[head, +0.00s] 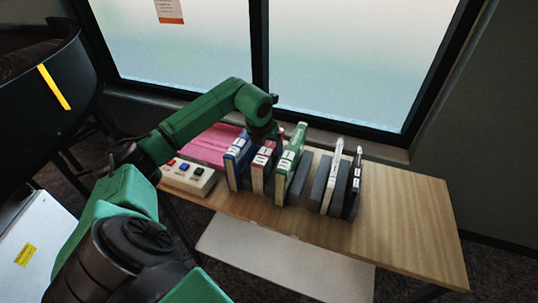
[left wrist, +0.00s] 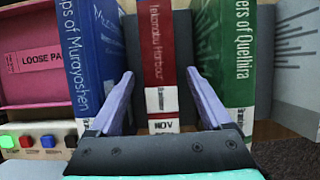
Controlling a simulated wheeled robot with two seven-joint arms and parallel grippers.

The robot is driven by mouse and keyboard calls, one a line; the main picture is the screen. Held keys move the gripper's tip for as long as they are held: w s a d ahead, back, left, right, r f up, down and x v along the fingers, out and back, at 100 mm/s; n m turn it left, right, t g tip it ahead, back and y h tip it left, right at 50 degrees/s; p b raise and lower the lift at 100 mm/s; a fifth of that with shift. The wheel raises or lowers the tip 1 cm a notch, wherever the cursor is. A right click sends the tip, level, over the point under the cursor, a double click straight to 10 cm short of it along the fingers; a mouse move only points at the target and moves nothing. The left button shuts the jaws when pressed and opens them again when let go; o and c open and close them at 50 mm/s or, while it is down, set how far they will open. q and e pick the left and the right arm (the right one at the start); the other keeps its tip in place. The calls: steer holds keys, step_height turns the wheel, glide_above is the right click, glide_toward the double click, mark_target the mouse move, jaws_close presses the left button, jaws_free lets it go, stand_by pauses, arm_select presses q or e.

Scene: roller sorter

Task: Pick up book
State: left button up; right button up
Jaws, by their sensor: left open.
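Several upright books stand in a row on the wooden table: a blue book (head: 236,165), a red book (head: 260,170), a green book (head: 286,172), a white book (head: 331,182) and a dark book (head: 355,183). My left gripper (head: 268,140) is at the row, by the red and green books. In the left wrist view the open fingers (left wrist: 160,76) point at the red book (left wrist: 158,50), one on each side of its spine. The blue book (left wrist: 92,50) is to its left and the green book (left wrist: 224,50) to its right. Contact cannot be told.
Grey dividers (head: 320,180) stand between books. A control box (head: 190,177) with coloured buttons and a pink tray (head: 208,148) are left of the row. The table's right side (head: 405,215) is clear. A window is behind.

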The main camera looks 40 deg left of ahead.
arm_select(q)
steer(key=shift+x, duration=1)
steer(key=shift+w+f, duration=0.1)
steer(key=shift+f, duration=0.1)
jaws_close()
steer(key=shift+r, duration=0.1)
arm_select(e)
steer(key=shift+w+r, duration=0.1)
steer(key=shift+r, duration=0.45)
arm_select(q)
steer(key=shift+w+r, duration=0.1)
steer(key=shift+r, duration=0.15)
step_height(320, 180, up, 9)
steer(key=shift+f+b, duration=0.2)
steer(key=shift+b, duration=0.8)
step_height(320, 180, up, 11)
arm_select(e)
steer(key=shift+f, duration=0.85)
